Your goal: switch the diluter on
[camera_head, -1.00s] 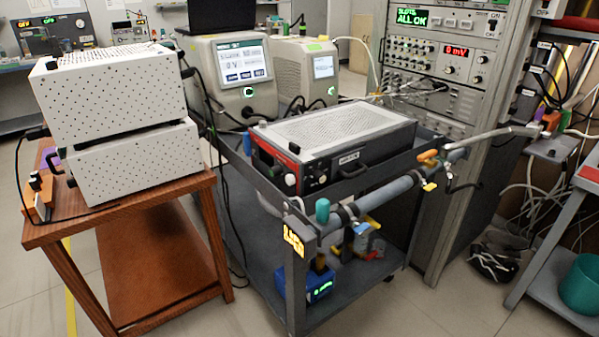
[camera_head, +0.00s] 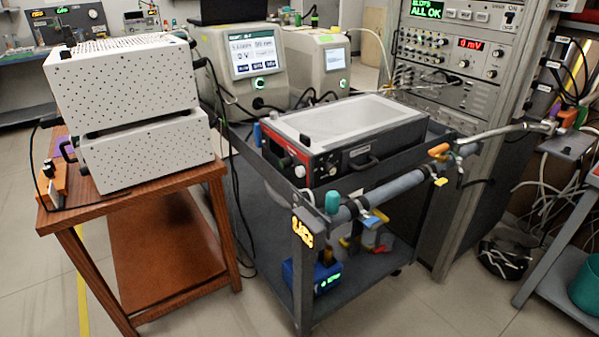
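No label that reads diluter is legible, so I cannot tell for certain which device it is. A low instrument with a silver top and a red and black front (camera_head: 355,120) lies on top of the grey cart (camera_head: 304,270). Its front has knobs and a black handle. Behind it stand a beige instrument with a lit touchscreen and a green-lit button (camera_head: 245,62) and a second beige one with a smaller screen (camera_head: 320,66). A small blue device with a green display (camera_head: 320,278) sits on the cart's lower shelf. Neither of my grippers is in view.
Two perforated white boxes (camera_head: 128,85) are stacked on a wooden table (camera_head: 190,177) at left. A grey pipe (camera_head: 395,187) with coloured valve handles runs along the cart's side. An instrument rack (camera_head: 447,205) stands at right. Clear floor (camera_head: 420,305) lies in front.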

